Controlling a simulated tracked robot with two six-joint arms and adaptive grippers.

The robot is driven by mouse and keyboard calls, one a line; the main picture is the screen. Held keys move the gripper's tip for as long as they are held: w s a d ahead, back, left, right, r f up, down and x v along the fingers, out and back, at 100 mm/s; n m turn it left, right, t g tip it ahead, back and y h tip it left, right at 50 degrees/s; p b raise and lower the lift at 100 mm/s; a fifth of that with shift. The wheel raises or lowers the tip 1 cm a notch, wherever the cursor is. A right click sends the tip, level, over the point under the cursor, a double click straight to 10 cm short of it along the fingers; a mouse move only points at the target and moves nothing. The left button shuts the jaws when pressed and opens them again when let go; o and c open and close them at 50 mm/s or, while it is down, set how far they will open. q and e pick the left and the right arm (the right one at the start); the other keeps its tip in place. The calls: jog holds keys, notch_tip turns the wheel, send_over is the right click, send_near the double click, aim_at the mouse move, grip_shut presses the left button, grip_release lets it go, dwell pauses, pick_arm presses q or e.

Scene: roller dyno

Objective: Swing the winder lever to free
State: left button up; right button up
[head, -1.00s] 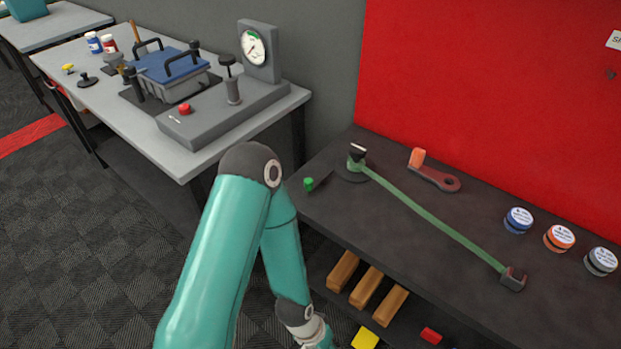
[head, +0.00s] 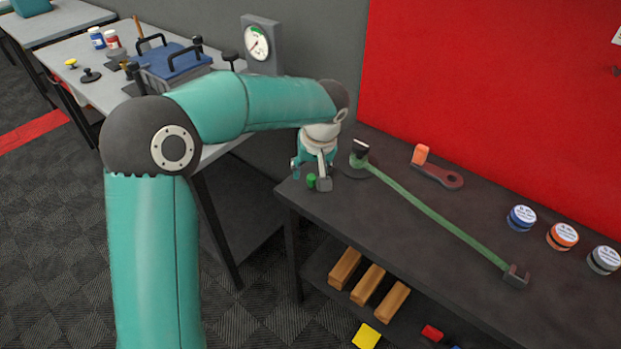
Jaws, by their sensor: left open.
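The winder (head: 360,154) stands at the left end of the dark bench, with a green strap (head: 440,222) running from it to a hook block (head: 516,276) at the lower right. The winder lever's green knob (head: 311,181) sticks out left of the winder, near the bench's left edge. My left gripper (head: 309,177) points down over the knob, open, with a finger to each side of it in the picture. I cannot tell whether a finger touches it. The gripper hides most of the lever's dark arm. My right gripper is not in view.
A ratchet-like tool with an orange grip (head: 436,168) lies behind the strap. Several labelled tins, one blue (head: 521,217), stand at the right. Wooden blocks (head: 367,285) lie on the lower shelf. A grey table (head: 92,88) with a gauge (head: 262,44) stands at the left.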

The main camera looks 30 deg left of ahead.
pick_arm(q)
notch_tip(320, 180, up, 6)
jog(key=w+t, duration=0.1)
jog(key=p, duration=0.2)
send_near(311, 177)
jog(key=shift+t, duration=0.3)
jog(key=x, duration=0.9)
jog(key=shift+s+f, duration=0.15)
jog(key=shift+f, duration=0.25)
jog(key=shift+c, duration=0.2)
grip_shut()
